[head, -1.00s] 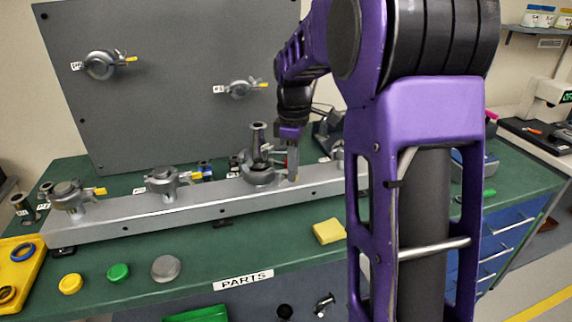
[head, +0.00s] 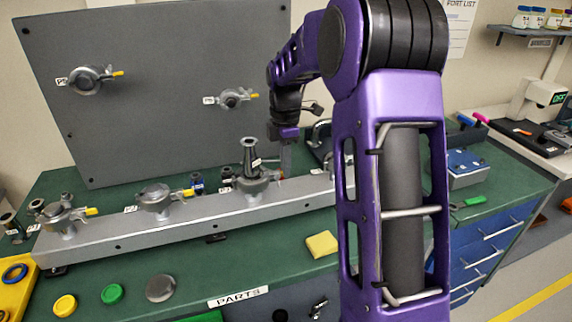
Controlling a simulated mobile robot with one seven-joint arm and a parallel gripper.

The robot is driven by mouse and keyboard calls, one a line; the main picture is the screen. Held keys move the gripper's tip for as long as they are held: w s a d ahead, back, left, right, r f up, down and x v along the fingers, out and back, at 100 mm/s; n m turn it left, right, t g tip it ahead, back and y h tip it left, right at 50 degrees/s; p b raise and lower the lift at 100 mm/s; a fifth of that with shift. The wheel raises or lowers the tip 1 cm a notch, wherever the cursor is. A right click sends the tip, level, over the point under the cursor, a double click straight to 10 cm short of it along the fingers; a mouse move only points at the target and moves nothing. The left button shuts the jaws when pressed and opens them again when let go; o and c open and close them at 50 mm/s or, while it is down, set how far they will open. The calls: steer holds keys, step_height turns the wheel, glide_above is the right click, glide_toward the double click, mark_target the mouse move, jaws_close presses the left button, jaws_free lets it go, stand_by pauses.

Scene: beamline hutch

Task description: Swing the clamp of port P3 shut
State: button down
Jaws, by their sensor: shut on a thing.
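Port P3 is the third port from the left on the long grey manifold bar. A grey flanged tube (head: 250,155) stands upright on it. The clamp of port P3 (head: 252,184) is a grey ring around the tube's foot and looks closed or nearly closed. No yellow handle shows on it, unlike on its neighbours. My gripper (head: 284,172) points down at the right side of this clamp and is shut on it. The fingers are small here and hide the part they grip, so I cannot tell exactly which part it is.
The manifold bar (head: 195,217) also carries clamped ports to the left (head: 157,198) and far left (head: 62,217). A grey panel (head: 150,90) with two clamped ports stands behind. A yellow block (head: 322,244) and several round caps lie in front. My arm hides the bar's right part.

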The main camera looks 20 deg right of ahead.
steer(key=shift+w, duration=0.1)
steer(key=c, duration=1)
jaws_free()
step_height(320, 180, up, 18)
steer(key=shift+f, duration=0.25)
